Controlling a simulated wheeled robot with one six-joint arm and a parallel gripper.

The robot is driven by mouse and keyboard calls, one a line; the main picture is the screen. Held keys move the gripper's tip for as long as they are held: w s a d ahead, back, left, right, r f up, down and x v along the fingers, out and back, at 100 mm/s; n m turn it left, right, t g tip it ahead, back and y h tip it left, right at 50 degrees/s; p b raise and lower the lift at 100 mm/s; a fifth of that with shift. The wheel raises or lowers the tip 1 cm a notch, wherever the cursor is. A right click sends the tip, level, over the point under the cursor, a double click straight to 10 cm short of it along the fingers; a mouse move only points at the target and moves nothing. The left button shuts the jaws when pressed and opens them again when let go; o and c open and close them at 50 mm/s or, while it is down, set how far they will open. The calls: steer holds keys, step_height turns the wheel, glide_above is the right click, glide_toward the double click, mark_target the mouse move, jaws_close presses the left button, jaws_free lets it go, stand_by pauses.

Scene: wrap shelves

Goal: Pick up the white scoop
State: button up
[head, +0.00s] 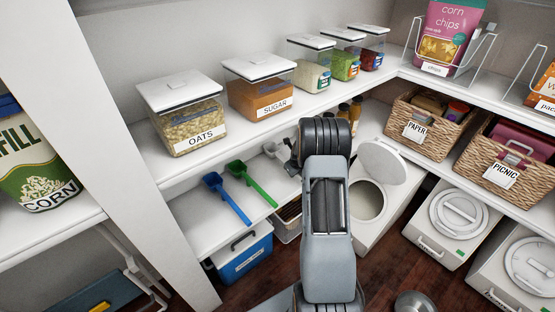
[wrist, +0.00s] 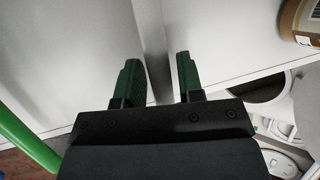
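The white scoop (head: 273,149) lies on the lower shelf in the head view, right of the green scoop; my arm hides part of it. In the wrist view, a pale grey strip (wrist: 152,45) runs down between my fingers; it looks like its handle, but I cannot be sure. My gripper (wrist: 158,80) is open, with one dark green finger on each side of that strip and gaps beside it. In the head view my wrist hides the fingers.
A green scoop (head: 250,181) and a blue scoop (head: 225,196) lie to the left on the lower shelf (head: 190,215). Small jars (head: 350,112) stand to the right. The upper shelf with an oats container (head: 185,118) overhangs. A blue bin (head: 243,255) sits below.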

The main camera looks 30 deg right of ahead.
steer(key=shift+w+d+f, duration=0.1)
steer(key=shift+w+f, duration=0.1)
steer(key=shift+f, duration=0.3)
steer(key=shift+r, duration=0.1)
steer(key=shift+c, duration=0.3)
jaws_close()
steer(key=shift+r, duration=0.15)
steer(key=shift+s+r, duration=0.2)
steer(key=r+p, duration=0.1)
steer(key=r, duration=0.1)
steer(key=r+p, duration=0.1)
steer(key=r, duration=0.1)
steer(key=s+r+p, duration=0.1)
steer(key=r, duration=0.1)
steer(key=shift+d+r+p, duration=0.1)
steer(key=shift+r+p, duration=0.25)
steer(key=shift+p, duration=0.05)
steer(key=s+d+b, duration=0.2)
steer(key=s+d, duration=0.1)
steer(key=s, duration=1.5)
steer(key=shift+s+d+f+b, duration=0.15)
steer(key=shift+f+b, duration=0.05)
steer(key=shift+b, duration=0.15)
